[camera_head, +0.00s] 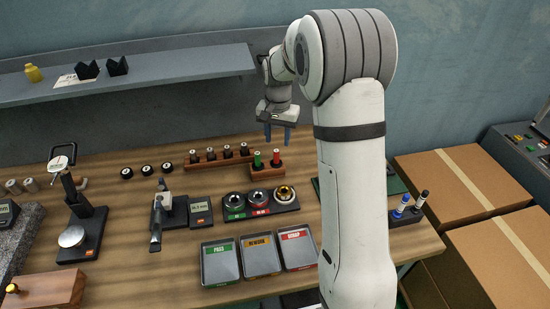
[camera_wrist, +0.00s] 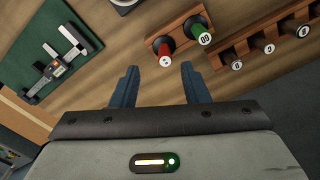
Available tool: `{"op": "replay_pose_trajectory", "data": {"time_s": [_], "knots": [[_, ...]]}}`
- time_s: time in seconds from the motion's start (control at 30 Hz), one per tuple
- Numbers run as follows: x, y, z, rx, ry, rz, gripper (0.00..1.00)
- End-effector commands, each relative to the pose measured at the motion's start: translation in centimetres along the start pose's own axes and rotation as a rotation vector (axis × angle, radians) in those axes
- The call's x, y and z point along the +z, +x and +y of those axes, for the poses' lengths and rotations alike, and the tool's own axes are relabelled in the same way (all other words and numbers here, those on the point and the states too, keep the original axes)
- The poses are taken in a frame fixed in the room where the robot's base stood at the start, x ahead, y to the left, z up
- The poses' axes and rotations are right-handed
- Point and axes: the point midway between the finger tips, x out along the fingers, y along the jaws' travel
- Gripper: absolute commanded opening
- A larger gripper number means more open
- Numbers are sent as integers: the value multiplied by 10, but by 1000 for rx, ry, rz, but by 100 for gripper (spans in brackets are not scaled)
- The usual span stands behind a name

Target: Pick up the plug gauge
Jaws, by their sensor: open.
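A wooden stand (camera_head: 265,171) holds two upright handled pieces, one green (camera_head: 258,160) and one red (camera_head: 276,158); they look like the plug gauge. In the wrist view the red piece (camera_wrist: 164,50) and the green piece (camera_wrist: 202,33) stand in the wooden block (camera_wrist: 183,38), just beyond my fingertips. My gripper (camera_head: 277,136) hangs above and slightly behind this stand, fingers pointing down. In the wrist view my gripper (camera_wrist: 160,72) is open with nothing between its fingers. The red piece lies nearest the gap, apart from both fingers.
A wooden rack (camera_head: 218,161) with several dark-handled pieces stands left of the stand. A tray of ring-shaped parts (camera_head: 261,211) is in front. A green mat with a caliper (camera_wrist: 58,68) lies to the left in the wrist view. A grey shelf (camera_head: 150,75) runs along the wall.

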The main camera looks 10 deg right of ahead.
Motion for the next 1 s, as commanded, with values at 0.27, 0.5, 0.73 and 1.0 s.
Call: {"op": "replay_pose_trajectory", "data": {"time_s": [0.27,0.5,0.73,1.0], "knots": [[-11,26,-5,8,27,-14,41],[-12,52,-5,8,26,-15,41],[-14,84,-6,8,26,-14,41],[-14,92,-6,6,26,-11,41]]}}
